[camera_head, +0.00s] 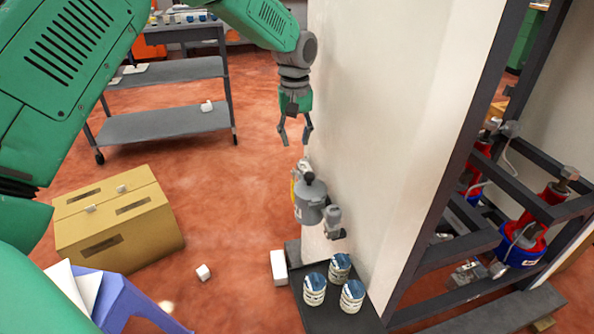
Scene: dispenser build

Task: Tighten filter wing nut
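A grey filter unit (310,200) with a dark knob-like top (309,178) is fixed low on the side of the white panel. The dark top may be the wing nut, but it is too small to tell. My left gripper (294,137) hangs pointing down above the filter unit, apart from it. Its two fingers are spread with nothing between them. My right gripper is not in view.
A black tray (323,322) with several striped cans (314,289) lies below the filter. A white box (279,267) stands beside it. A cardboard box (118,222), a grey cart (165,122) and a blue stool (125,300) stand left. A dark frame with red and blue units (522,242) is right.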

